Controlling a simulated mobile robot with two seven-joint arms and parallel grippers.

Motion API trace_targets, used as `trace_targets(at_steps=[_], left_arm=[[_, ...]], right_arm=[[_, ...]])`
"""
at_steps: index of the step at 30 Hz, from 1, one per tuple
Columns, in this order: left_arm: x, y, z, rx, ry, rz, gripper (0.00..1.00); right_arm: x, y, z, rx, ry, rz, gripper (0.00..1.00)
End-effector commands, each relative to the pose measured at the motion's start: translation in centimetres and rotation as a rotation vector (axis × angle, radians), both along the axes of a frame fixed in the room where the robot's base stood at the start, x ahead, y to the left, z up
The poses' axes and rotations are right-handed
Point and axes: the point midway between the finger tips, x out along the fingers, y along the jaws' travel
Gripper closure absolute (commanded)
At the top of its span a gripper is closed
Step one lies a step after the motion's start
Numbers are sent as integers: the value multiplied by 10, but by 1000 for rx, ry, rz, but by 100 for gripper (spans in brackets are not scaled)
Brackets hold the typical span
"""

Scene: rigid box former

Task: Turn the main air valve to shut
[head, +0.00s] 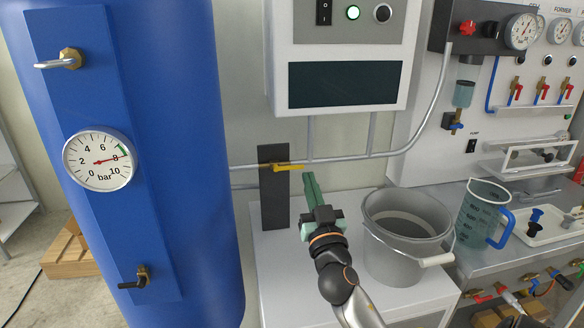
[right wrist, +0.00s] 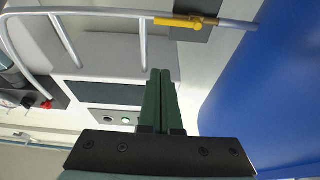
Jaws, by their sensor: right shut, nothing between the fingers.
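The main air valve is on the pipe between the blue tank and the wall panel, with a yellow lever (head: 287,167) that lies along the pipe, in front of a dark plate (head: 272,215). The lever also shows at the top of the right wrist view (right wrist: 180,22). My right gripper (head: 311,176) is shut and empty, its green fingers just below and right of the lever's end in the head view. In the right wrist view its fingertips (right wrist: 160,72) are apart from the lever. My left gripper is out of view.
The blue tank (head: 215,130) with its gauge (head: 99,160) stands at the left. A grey bucket (head: 395,255) stands right of my right gripper, with a measuring jug (head: 478,220) beyond it. A control box (head: 343,50) hangs above the pipe.

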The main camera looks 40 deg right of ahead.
Motion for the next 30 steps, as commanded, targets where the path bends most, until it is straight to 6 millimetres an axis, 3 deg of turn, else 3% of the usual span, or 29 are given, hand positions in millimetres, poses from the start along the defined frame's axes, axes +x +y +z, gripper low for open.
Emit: trace_targets(at_steps=[16, 18, 21, 30], left_arm=[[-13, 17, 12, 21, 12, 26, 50], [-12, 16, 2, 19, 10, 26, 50], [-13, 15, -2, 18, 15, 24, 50], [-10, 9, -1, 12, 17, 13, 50]], right_arm=[[83, -46, 35, -4, 2, -4, 100], [80, -44, 12, 0, 8, -3, 100], [80, -44, 2, -2, 6, -3, 100], [80, -43, -9, -1, 4, -2, 100]])
